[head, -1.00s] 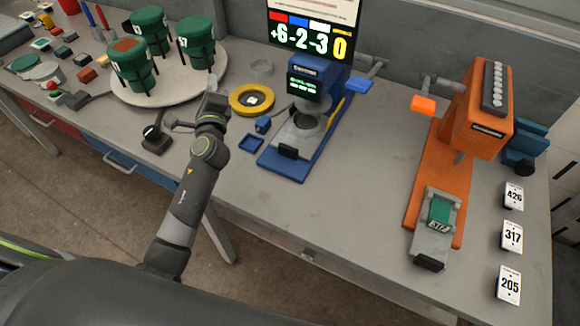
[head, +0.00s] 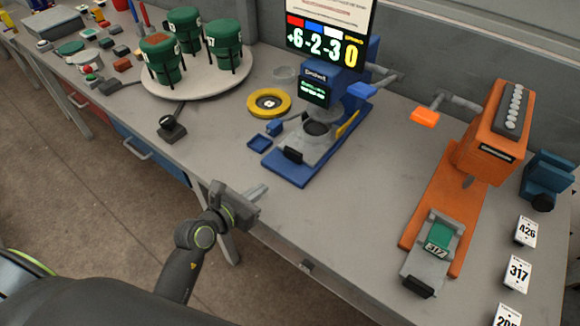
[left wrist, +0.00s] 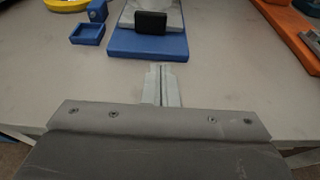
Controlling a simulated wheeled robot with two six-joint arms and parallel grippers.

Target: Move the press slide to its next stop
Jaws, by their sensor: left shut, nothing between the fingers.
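The orange press (head: 478,150) stands at the right of the bench. Its grey slide (head: 425,265) sits at the front end of the orange base, with a black handle (head: 418,287) and a green block marked 317 (head: 438,238) on it. The blue machine (head: 290,170) at the middle also has a grey slide plate with a black handle (head: 293,155), which shows in the left wrist view (left wrist: 151,22). My left gripper (head: 256,191) is shut and empty near the bench's front edge, in front of the blue machine and touching neither slide. My right gripper is out of view.
An orange-tipped lever (head: 425,117) and a blue-tipped lever (head: 362,90) stick out behind. A yellow ring (head: 269,103), small blue tray (head: 259,142) and round turntable (head: 200,82) with green containers stand left. Number cards (head: 517,274) lie right. The bench between the machines is clear.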

